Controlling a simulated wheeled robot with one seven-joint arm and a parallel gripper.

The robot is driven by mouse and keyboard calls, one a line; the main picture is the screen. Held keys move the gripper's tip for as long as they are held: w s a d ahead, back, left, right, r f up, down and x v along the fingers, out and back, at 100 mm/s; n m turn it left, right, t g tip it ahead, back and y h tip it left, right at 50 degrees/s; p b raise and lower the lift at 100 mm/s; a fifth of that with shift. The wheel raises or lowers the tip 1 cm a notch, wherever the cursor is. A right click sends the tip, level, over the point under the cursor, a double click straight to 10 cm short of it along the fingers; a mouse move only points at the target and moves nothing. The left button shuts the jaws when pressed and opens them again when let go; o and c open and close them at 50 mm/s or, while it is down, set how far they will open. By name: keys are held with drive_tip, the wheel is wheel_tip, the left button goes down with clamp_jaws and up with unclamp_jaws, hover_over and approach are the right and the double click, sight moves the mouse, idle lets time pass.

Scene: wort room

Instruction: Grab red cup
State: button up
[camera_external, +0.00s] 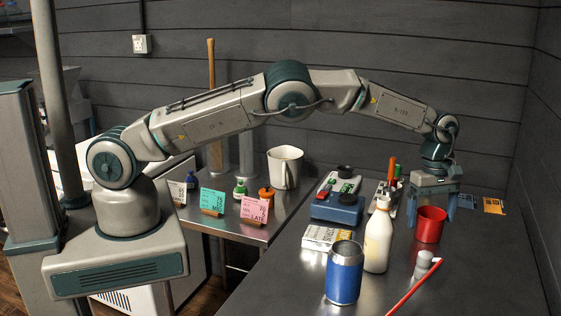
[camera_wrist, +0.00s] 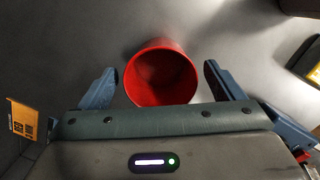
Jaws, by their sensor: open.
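The red cup (camera_external: 431,226) stands upright on the dark metal table at the right in the external view. In the wrist view the red cup (camera_wrist: 161,76) lies between and slightly beyond the two blue fingers, with a gap on each side. My gripper (camera_external: 432,214) points down at the cup, with its fingers behind and beside it in the external view. My gripper (camera_wrist: 160,84) is open and empty in the wrist view. The cup's lower part is partly hidden from the wrist camera by its own rim.
A white bottle (camera_external: 378,236), a blue can (camera_external: 344,273) and a red stick (camera_external: 412,287) by a small grey-white object (camera_external: 423,262) stand or lie in front and left. A blue device (camera_external: 337,208) is farther left. Orange cards (camera_external: 494,206) lie behind right. Table right of the cup is clear.

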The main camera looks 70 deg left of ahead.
drive_tip(key=shift+f, duration=0.1)
drive_tip(key=c, duration=1.1)
drive_tip(key=shift+r, duration=0.25)
drive_tip(key=shift+r+b, duration=0.45)
drive_tip(key=shift+r, duration=0.3)
drive_tip(key=shift+r+b, duration=0.3)
drive_tip(key=shift+r, duration=0.65)
drive_tip(key=s+d+r+b, duration=0.2)
drive_tip(key=s+d+r, duration=0.3)
drive_tip(key=s, duration=0.1)
drive_tip(key=shift+s+d, duration=0.15)
drive_tip(key=shift+d, duration=0.15)
drive_tip(key=shift+s+d+r+b, duration=0.6)
drive_tip(key=shift+s+d+r, duration=0.45)
drive_tip(key=shift+s, duration=0.15)
